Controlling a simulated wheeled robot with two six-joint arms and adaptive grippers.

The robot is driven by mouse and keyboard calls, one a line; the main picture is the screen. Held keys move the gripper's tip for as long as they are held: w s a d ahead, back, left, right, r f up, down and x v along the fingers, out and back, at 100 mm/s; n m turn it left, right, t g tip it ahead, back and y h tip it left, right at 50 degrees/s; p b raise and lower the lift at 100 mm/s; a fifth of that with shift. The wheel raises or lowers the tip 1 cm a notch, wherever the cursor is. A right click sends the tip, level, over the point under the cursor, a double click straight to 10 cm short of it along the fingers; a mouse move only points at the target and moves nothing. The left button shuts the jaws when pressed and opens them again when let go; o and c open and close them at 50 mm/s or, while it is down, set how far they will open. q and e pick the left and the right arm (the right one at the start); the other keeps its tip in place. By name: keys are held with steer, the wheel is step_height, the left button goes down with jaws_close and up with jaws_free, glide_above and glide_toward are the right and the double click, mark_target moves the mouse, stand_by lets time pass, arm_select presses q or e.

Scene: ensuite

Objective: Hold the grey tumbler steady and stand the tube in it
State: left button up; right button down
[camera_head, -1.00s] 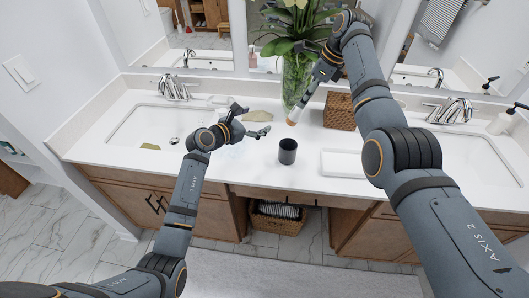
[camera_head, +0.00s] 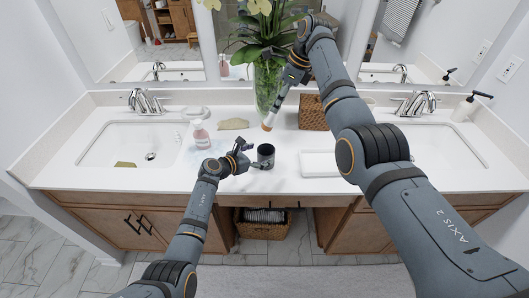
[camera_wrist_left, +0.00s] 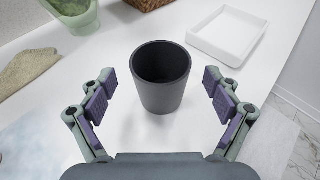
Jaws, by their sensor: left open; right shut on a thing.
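The dark grey tumbler (camera_head: 266,153) stands upright on the white counter, its open mouth upward. My left gripper (camera_head: 256,157) is open at the tumbler's left side. In the left wrist view the tumbler (camera_wrist_left: 161,82) is empty and stands between the two spread fingers (camera_wrist_left: 160,77), with a gap on each side. My right gripper (camera_head: 276,109) is shut on the tube (camera_head: 268,122), which is white with an orange-brown end. The tube is tilted, its lower end above and behind the tumbler, apart from it. The right fingers are small and partly hidden in the head view.
A green glass vase (camera_head: 269,85) with a leafy plant stands behind the tube. A woven box (camera_head: 312,112) is to its right. A white tray (camera_head: 318,163) lies right of the tumbler. A pink soap bottle (camera_head: 201,135) and a tan item (camera_head: 233,124) are to the left.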

mark_target(272, 149)
arm_select(q)
steer(key=shift+x, duration=1.8)
steer(key=shift+c, duration=0.4)
steer(key=c, duration=1.3)
arm_select(e)
step_height(272, 149, down, 12)
steer(key=shift+f, duration=0.2)
steer(key=c, duration=0.6)
jaws_free()
steer(key=shift+c, duration=0.2)
steer(key=shift+r, duration=0.1)
